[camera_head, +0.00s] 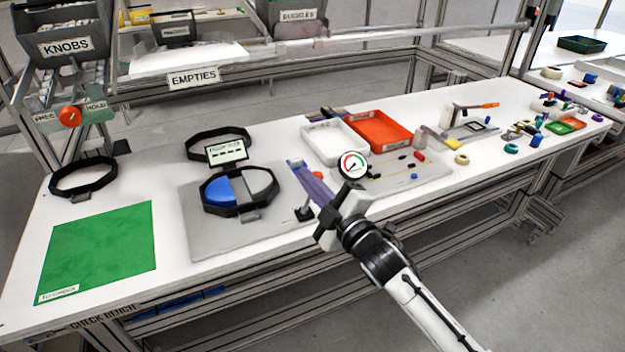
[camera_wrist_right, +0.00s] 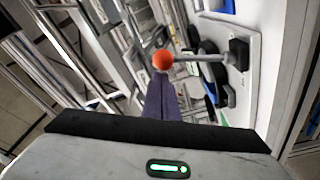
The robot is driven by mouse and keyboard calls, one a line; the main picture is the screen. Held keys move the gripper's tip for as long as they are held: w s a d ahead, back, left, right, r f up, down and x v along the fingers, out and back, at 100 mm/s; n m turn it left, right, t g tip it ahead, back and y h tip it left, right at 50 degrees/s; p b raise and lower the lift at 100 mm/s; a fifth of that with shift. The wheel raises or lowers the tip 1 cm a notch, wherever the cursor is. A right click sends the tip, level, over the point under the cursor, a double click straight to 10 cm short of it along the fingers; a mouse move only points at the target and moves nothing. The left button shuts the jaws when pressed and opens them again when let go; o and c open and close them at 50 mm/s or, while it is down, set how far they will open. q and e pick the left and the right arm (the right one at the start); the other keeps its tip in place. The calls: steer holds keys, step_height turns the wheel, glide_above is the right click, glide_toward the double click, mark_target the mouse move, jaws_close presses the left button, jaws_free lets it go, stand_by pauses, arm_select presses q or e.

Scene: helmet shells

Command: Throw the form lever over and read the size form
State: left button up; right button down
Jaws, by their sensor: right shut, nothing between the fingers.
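The size form (camera_head: 222,190), a round blue and grey block inside a black octagonal ring, sits on a grey plate (camera_head: 205,240). A small display with dashes (camera_head: 226,152) stands behind it. The form lever's dark base (camera_head: 305,213) is at the plate's right edge; my fingers hide its upper part in the head view. In the right wrist view, the lever shows as an orange ball (camera_wrist_right: 163,60) on a grey rod from a black base. My right gripper (camera_head: 293,166) is shut and empty, its purple fingers' tips close to the ball; contact cannot be told. My left gripper is out of view.
A green mat (camera_head: 98,250) and a black ring (camera_head: 83,178) lie left; another ring (camera_head: 215,141) lies behind the form. A round dial (camera_head: 353,165), white tray (camera_head: 334,141) and red tray (camera_head: 380,131) stand right. A FREE/HOLD knob (camera_head: 69,116) is far left.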

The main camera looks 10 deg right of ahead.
steer(key=s+r, duration=0.1)
steer(key=s, duration=0.8)
steer(key=shift+s+d, duration=0.15)
steer(key=shift+s, duration=0.05)
steer(key=s+d+f+m+g+h, duration=0.2)
steer(key=s+f+m+g, duration=0.2)
steer(key=s+f, duration=0.9)
steer(key=s+d+f+m+g+h, duration=0.1)
steer(key=s+d+f+m+g, duration=0.1)
steer(key=s+f+m+g, duration=0.3)
steer(key=s+f+m, duration=0.2)
steer(key=s+f, duration=0.2)
steer(key=f, duration=0.2)
steer(key=s+f+m, duration=0.2)
steer(key=s+f, duration=0.2)
steer(key=f, duration=0.2)
steer(key=shift+f+m+h, duration=0.15)
steer(key=shift+m+h, duration=0.25)
steer(key=shift+w+d, duration=0.1)
steer(key=shift+w, duration=0.05)
steer(key=shift+d, duration=0.1)
